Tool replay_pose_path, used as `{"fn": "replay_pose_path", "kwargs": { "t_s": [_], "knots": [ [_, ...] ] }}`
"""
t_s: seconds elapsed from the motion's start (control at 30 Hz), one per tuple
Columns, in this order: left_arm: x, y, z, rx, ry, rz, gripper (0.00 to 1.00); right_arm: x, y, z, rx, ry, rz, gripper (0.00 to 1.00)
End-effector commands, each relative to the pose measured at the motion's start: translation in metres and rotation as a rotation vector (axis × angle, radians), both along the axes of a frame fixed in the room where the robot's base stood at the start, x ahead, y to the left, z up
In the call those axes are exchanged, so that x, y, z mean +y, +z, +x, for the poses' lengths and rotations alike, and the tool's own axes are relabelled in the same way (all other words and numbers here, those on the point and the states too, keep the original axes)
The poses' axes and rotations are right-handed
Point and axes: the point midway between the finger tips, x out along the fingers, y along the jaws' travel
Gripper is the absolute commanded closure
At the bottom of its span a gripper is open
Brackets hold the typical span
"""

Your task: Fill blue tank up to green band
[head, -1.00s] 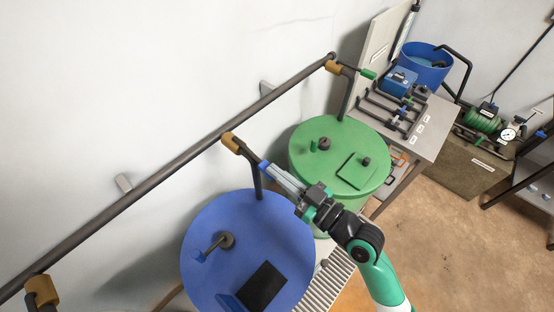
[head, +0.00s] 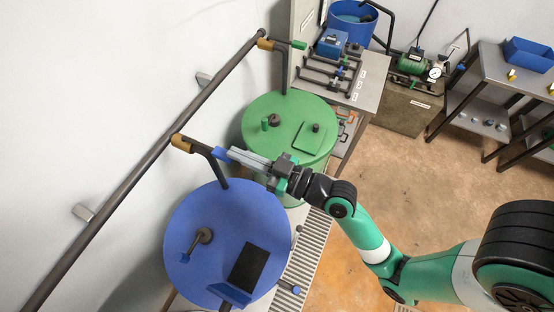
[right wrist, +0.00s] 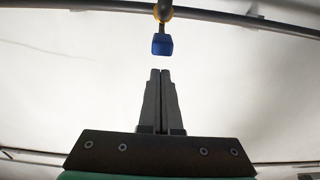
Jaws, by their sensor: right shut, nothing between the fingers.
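The blue tank (head: 225,215) stands below the wall pipe in the head view. Its lid has a dark square opening (head: 248,268) with a blue flap at its edge. A blue valve handle (head: 220,154) sits on the brown pipe fitting above the tank, and a dark spout drops from there to the lid. My right gripper (head: 232,155) is shut and empty, its tips close to the handle. In the right wrist view the handle (right wrist: 162,44) is just ahead of the closed fingertips (right wrist: 160,71), with a small gap in the picture. No green band is visible. My left gripper is out of view.
A green tank (head: 290,125) stands behind the blue one, with a green-handled valve (head: 298,44) above it. A bench (head: 369,88) with pipework, a blue bucket (head: 352,22) and a shelf table (head: 490,75) lie beyond. Open floor (head: 420,165) is on the right.

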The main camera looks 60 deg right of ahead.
Motion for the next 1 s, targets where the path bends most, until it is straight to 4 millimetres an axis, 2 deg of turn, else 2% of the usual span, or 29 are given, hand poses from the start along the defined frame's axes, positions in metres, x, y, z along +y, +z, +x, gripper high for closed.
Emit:
{"fn": "replay_pose_path", "kwargs": {
  "t_s": [0.03, 0.23, 0.27, 0.3, 0.4, 0.57, 1.0],
  "knots": [
    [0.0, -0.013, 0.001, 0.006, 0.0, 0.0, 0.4, -0.002, -0.01, -0.014, 0.005, -0.005, 0.0, 1.0],
    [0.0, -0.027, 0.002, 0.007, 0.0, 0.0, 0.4, -0.006, -0.01, -0.06, 0.002, -0.007, -0.001, 1.0],
    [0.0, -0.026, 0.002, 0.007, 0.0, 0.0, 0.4, -0.006, -0.008, -0.066, 0.003, -0.006, 0.001, 1.0],
    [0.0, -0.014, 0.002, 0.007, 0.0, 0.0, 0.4, -0.007, -0.003, -0.071, 0.009, -0.004, 0.001, 1.0],
    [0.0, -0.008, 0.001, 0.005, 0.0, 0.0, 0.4, -0.007, -0.004, -0.08, 0.005, -0.002, 0.002, 1.0],
    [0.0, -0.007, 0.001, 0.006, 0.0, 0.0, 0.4, -0.007, -0.005, -0.086, 0.0, -0.002, 0.0, 1.0],
    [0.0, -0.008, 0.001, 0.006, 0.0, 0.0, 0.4, -0.007, -0.005, -0.086, 0.0, -0.001, -0.001, 1.0]
  ]
}}
